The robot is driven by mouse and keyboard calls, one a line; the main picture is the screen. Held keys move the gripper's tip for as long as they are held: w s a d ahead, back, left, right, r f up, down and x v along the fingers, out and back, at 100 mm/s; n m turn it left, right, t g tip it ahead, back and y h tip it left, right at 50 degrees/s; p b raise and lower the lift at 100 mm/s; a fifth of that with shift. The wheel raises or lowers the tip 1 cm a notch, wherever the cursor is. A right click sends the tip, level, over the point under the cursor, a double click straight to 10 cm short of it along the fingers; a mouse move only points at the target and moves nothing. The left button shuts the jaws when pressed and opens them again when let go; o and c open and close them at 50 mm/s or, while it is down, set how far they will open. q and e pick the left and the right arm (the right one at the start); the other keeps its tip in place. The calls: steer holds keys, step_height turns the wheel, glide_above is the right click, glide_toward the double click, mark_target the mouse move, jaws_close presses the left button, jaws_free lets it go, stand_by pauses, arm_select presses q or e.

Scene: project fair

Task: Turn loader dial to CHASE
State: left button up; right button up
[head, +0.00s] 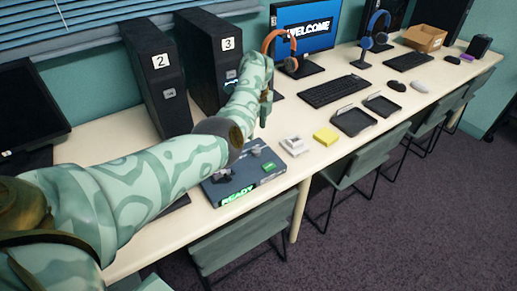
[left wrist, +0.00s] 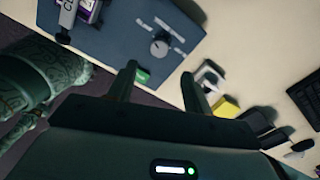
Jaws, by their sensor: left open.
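The loader is a blue-grey box (head: 220,190) on the table, with a green READY display on its front and a green button (head: 269,167). In the left wrist view its top (left wrist: 115,45) carries a round grey dial (left wrist: 160,46) with pale marks around it, too small to read. The green button (left wrist: 142,77) shows by one finger. My left gripper (head: 266,110) is above the loader's far right side. In the left wrist view the gripper (left wrist: 160,70) is open and empty, its fingertips apart from the dial. My right gripper is out of view.
A grey-white item (head: 294,146) and a yellow block (head: 326,136) lie right of the loader, then black trays (head: 354,120). Computer towers (head: 157,85) stand behind my arm. A headphone stand (head: 291,65) is at the back. Chairs (head: 240,235) line the front edge.

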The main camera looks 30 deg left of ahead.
mark_target(256, 149)
arm_select(q)
step_height(256, 149, down, 8)
steer(key=shift+s+r+b, duration=0.1)
steer(key=shift+b, duration=1.15)
steer(key=shift+f, duration=0.5)
steer(key=c, duration=1)
